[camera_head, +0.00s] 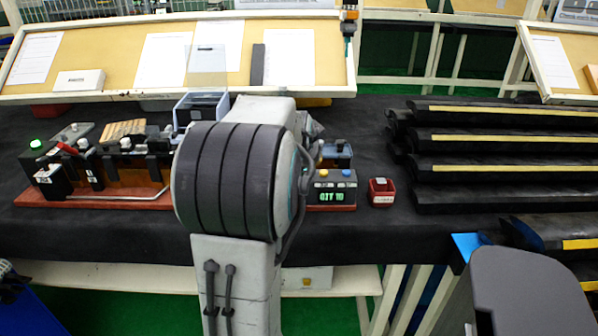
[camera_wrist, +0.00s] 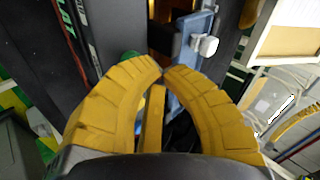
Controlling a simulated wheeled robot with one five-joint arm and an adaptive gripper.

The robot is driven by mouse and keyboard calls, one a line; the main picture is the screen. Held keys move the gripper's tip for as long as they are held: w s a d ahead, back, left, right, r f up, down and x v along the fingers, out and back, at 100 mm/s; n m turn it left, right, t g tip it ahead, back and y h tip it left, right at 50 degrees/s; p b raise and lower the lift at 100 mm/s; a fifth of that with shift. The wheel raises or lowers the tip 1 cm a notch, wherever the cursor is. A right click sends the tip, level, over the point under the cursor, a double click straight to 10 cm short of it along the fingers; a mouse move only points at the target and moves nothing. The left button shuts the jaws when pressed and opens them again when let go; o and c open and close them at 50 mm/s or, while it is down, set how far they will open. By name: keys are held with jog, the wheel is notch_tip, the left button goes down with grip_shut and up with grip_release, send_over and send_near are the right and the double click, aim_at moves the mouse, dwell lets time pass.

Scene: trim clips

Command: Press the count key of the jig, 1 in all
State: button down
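The jig sits on a red base (camera_head: 95,203) on the dark bench, with several black clamps and a lit green button (camera_head: 36,144) at its left end. At its right, a dark box (camera_head: 331,196) shows green text like "QTY 10" and has an orange and a blue button on top. Which key is the count key I cannot tell. My arm hides the jig's middle in the head view. In the wrist view my gripper (camera_wrist: 163,70) has its two yellow fingers together at the tips, with nothing visibly held. A green round part (camera_wrist: 130,57) shows just behind the left finger.
A small red box (camera_head: 381,192) stands right of the display box. Several dark strips with yellow bands (camera_head: 505,138) lie at the right. A blue bracket with a white knob (camera_wrist: 207,45) is close to the right finger.

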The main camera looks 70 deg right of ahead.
aim_at(303, 174)
jog(key=shift+f+b, duration=0.45)
dwell(0.5)
jog(key=shift+r, duration=0.15)
jog(key=shift+r+p, duration=0.65)
jog(key=shift+r, duration=0.1)
jog(key=shift+r, duration=0.1)
jog(key=shift+r+p, duration=1.9)
jog(key=shift+r, duration=0.55)
